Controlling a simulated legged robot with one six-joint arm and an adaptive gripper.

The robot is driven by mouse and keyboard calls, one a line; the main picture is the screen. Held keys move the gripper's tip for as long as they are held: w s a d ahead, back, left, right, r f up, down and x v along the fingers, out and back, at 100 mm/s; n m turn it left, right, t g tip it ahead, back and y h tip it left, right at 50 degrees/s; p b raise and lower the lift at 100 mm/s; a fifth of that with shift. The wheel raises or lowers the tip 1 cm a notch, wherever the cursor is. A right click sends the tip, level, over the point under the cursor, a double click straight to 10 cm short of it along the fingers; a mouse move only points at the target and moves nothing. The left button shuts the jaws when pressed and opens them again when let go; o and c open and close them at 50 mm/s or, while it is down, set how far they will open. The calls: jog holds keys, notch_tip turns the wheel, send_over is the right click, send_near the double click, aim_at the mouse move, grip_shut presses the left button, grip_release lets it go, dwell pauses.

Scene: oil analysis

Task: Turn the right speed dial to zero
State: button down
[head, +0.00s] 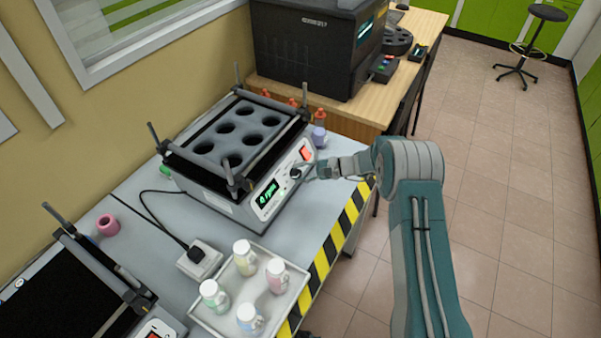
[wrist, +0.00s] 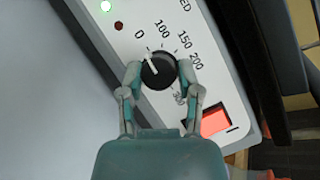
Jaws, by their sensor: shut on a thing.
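The right speed dial (wrist: 159,70) is a round black knob on the white front panel of the right shaker (head: 225,150). In the wrist view its white pointer line points up and left, about toward the 0 mark. My gripper (wrist: 158,78) is shut on the dial, with one finger at each side. In the head view my gripper (head: 309,172) reaches the panel from the right, and the dial (head: 295,173) is partly hidden. The green display (head: 267,193) appears to read 0 rpm.
A red switch (wrist: 216,120) sits beside the dial, close to my right finger. A tray (head: 205,322) with several capped bottles stands in front of the shaker. A second shaker (head: 75,290) is at lower left. A large black machine (head: 305,45) stands behind.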

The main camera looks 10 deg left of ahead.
jog(key=shift+s+f+n, duration=0.1)
jog(key=shift+s+n, duration=0.05)
jog(key=shift+n, duration=0.15)
jog(key=shift+c, duration=1.6)
grip_release()
jog(key=shift+a, duration=0.1)
jog(key=v, duration=1.2)
jog(key=shift+a, duration=0.1)
jog(key=s+d+r+n+t+h, duration=0.1)
jog(key=s+d+r+n+h, duration=0.2)
jog(key=s+r, duration=0.55)
jog(key=s+d+r+h, duration=0.3)
jog(key=s+r+h, duration=0.15)
jog(key=r, duration=0.75)
jog(key=s+d+r+n+t+h, duration=0.1)
jog(key=s+d+t+h, duration=0.1)
jog(key=s, duration=0.5)
jog(key=s+d+r+n+t+h, duration=0.1)
jog(key=s+d+r+t+h, duration=0.1)
jog(key=s+d, duration=0.3)
jog(key=s+d+r+t+h, duration=0.2)
jog(key=s+d+h, duration=0.1)
jog(key=s, duration=0.7)
jog(key=shift+d+r+n+t, duration=0.2)
jog(key=shift+d+n+t, duration=0.1)
jog(key=shift+d+n, duration=0.1)
